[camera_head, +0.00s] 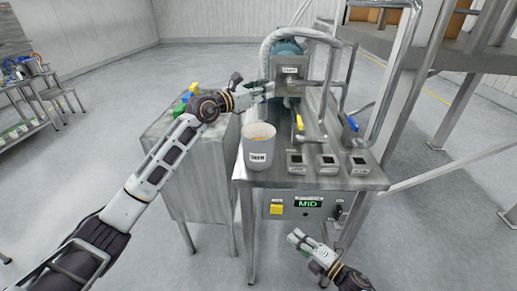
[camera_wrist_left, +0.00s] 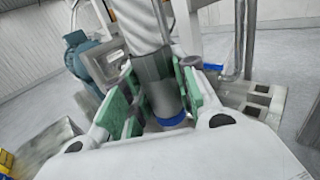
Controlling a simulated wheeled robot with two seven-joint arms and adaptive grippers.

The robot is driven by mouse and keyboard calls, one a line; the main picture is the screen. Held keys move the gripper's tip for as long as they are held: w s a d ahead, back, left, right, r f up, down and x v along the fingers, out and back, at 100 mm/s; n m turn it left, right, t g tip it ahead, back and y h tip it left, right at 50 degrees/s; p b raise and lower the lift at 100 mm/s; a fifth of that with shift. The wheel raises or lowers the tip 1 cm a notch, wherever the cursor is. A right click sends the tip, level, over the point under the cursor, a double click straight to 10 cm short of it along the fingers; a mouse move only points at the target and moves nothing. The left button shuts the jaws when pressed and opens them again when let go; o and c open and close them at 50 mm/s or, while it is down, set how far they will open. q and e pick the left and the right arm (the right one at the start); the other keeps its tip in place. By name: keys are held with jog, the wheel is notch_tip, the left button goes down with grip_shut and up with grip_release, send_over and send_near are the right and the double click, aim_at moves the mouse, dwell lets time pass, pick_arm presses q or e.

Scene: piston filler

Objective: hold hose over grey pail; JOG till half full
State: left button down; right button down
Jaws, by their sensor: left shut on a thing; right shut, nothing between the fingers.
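My left gripper (camera_head: 264,90) is above and behind the pail, shut on the hose. In the left wrist view the hose (camera_wrist_left: 155,75) runs between the green finger pads and ends in a blue rim. The front panel has a yellow button (camera_head: 276,209), a green display reading MID (camera_head: 308,204) and a dark knob (camera_head: 338,212). My right gripper (camera_head: 297,238) is shut and empty, below the panel.
Three small dark-faced boxes, one of them here (camera_head: 327,163), sit on the table right of the pail. Yellow-handled (camera_head: 299,122) and blue-handled (camera_head: 352,124) valves stand behind. A steel cabinet (camera_head: 185,165) adjoins at left. Railings and steps rise at right.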

aim_at(262, 82)
pick_arm(q)
jog(key=shift+d+r+p, duration=0.35)
jog(key=shift+r+p, duration=0.25)
jog(key=shift+r, duration=0.15)
jog(key=shift+d+r+p, duration=0.35)
jog(key=shift+r+p, duration=0.2)
jog(key=shift+r, duration=0.15)
jog(key=shift+d+r, duration=0.35)
jog(key=shift+r, duration=0.3)
jog(key=shift+d+r, duration=0.3)
jog(key=shift+r, duration=0.3)
